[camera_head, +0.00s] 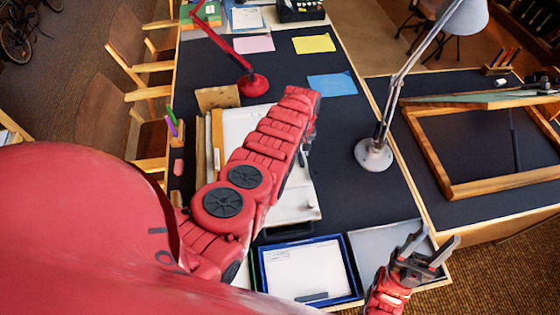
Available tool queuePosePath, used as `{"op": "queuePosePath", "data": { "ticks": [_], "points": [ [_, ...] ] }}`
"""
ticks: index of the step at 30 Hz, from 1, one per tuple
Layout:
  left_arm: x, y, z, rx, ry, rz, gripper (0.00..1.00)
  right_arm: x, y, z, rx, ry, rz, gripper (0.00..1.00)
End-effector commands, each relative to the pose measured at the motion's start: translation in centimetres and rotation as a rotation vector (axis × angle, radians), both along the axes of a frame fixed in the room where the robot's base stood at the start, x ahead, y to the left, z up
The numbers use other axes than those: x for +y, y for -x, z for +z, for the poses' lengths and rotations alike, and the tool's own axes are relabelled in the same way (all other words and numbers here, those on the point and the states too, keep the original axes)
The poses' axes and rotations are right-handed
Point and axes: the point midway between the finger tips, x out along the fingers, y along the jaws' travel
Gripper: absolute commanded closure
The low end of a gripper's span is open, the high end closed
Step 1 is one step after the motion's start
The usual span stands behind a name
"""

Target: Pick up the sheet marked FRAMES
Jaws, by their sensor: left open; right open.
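No marking reading FRAMES is legible to me on any sheet. A white sheet with small writing (295,268) lies in a blue-rimmed tray (254,262) at the desk's near edge. Pink (254,44), yellow (314,43) and blue (332,84) sheets lie flat on the dark desk top farther back. A tan sheet (212,98) lies at left. My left gripper (307,142) is mostly hidden behind its red arm, over the white drawing board (297,207). My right gripper (428,250) is open and empty, above the grey panel at the near right corner.
A grey lamp base (373,154) stands on the desk's right side, and a red lamp base (253,85) stands back left. A pen holder (175,128) is at the left edge. A wooden frame (500,185) lies on the right table.

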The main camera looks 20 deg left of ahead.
Motion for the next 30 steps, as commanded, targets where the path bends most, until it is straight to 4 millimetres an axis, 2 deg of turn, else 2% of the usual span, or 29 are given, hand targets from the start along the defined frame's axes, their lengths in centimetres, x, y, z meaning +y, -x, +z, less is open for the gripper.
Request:
{"op": "queuePosePath", "data": {
  "ticks": [8,23,30],
  "points": [
    [-0.01,0.01,-0.47,0.000,0.000,0.000,0.57,0.00,0.00,-0.46,0.000,0.000,0.000,0.50],
    [-0.01,-0.01,-0.20,0.000,0.000,0.000,0.57,0.00,0.00,-0.20,0.000,0.000,0.000,0.50],
    [0.00,0.00,-0.20,0.000,0.000,0.000,0.99,0.00,0.00,-0.20,0.000,0.000,0.000,0.50]
  ]
}}
